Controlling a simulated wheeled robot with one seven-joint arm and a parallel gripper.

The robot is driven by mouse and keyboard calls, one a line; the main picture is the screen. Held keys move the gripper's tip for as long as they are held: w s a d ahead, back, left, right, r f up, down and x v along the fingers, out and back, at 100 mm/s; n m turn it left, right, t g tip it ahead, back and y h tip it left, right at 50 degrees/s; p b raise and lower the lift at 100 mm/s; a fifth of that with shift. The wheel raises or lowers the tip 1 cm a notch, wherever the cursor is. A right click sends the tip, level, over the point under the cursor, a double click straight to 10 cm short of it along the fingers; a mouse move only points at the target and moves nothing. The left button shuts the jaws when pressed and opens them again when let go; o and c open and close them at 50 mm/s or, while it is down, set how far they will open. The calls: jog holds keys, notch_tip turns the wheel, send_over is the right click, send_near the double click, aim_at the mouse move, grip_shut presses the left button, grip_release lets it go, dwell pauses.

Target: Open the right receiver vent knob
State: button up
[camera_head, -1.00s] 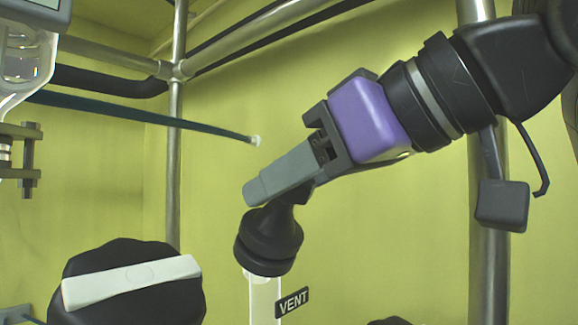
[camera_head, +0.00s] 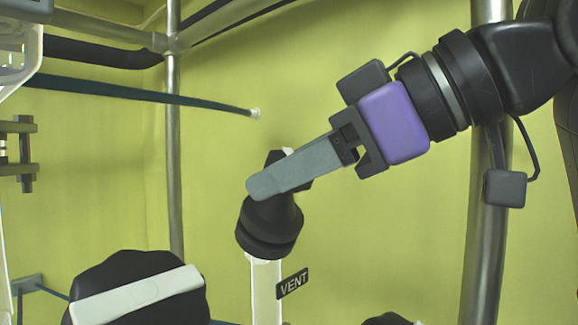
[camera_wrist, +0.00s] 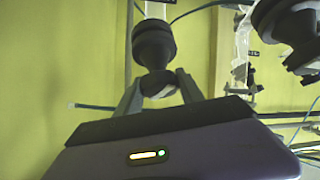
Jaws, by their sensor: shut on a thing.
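The black vent knob (camera_head: 268,228) stands on a clear glass stem (camera_head: 265,292) beside a small black VENT label (camera_head: 293,284). Its narrow upper grip shows partly behind my fingers, with a white spot at its top. My gripper (camera_head: 270,185), with grey fingers and a purple body, comes in from the upper right and is shut on this grip. In the wrist view the knob (camera_wrist: 153,42) lies between the two fingertips (camera_wrist: 158,84), with a finger on either side of the grip. My fingers hide part of the grip in the head view.
A large black knob with a white bar (camera_head: 138,292) stands at lower left. A metal post (camera_head: 488,240) rises behind my wrist, and another post (camera_head: 174,190) stands left. A dark green tube (camera_head: 150,95) crosses the upper left. A yellow wall (camera_head: 390,230) lies behind.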

jog(key=o, duration=1.4)
